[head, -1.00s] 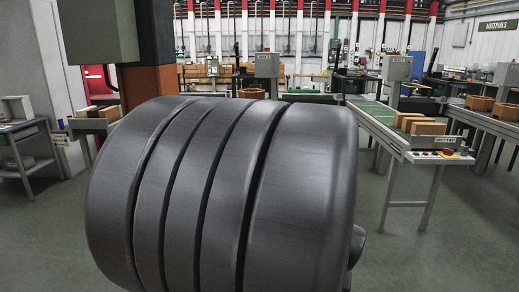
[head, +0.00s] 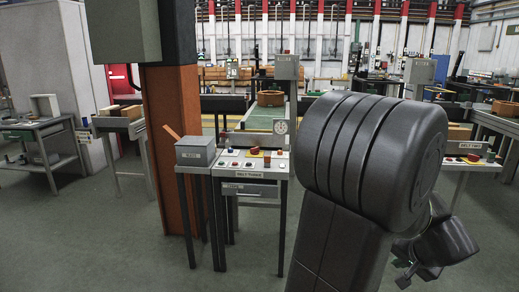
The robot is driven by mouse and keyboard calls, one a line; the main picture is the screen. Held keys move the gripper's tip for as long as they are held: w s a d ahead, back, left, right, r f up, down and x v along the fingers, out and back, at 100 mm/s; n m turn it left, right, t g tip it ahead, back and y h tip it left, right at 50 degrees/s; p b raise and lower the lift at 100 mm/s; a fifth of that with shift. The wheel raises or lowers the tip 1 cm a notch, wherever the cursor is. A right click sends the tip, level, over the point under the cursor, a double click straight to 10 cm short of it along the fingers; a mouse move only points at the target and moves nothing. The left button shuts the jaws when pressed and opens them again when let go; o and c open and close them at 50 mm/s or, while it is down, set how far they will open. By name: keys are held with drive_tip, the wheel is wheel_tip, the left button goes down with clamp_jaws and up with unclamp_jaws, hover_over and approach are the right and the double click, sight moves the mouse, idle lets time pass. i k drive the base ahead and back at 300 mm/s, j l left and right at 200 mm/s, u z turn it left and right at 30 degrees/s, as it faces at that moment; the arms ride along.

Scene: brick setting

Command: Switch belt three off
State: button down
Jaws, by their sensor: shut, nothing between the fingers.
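The control panel (head: 250,161) whose front sign seems to read belt three stands left of centre in the head view, at the near end of a green conveyor (head: 262,119). It bears several coloured buttons or knobs, among them a red one (head: 255,151) on a yellow patch. The labels are too small to read. My arm fills the right of the view. My gripper (head: 404,279) shows small and dark at the lower right, below the wrist. It is shut and empty, well apart from the panel.
A grey box (head: 195,152) on a stand adjoins the panel's left side. An orange column (head: 175,145) rises behind it. A second panel (head: 468,160) stands at the right, partly behind my arm. A grey workbench (head: 40,138) is at the left. The floor in front is clear.

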sight(255, 151)
drive_tip(key=i+j, duration=0.35)
drive_tip(key=i, duration=0.15)
drive_tip(key=i+j, duration=0.3)
drive_tip(key=i, duration=0.2)
drive_tip(key=i+j, duration=0.35)
drive_tip(key=i, duration=0.15)
drive_tip(key=i+j, duration=0.3)
drive_tip(key=i, duration=0.2)
drive_tip(key=i+j, duration=0.35)
drive_tip(key=i, duration=0.2)
drive_tip(key=i+j, duration=0.3)
drive_tip(key=i, duration=0.2)
drive_tip(key=k+j+u, duration=0.05)
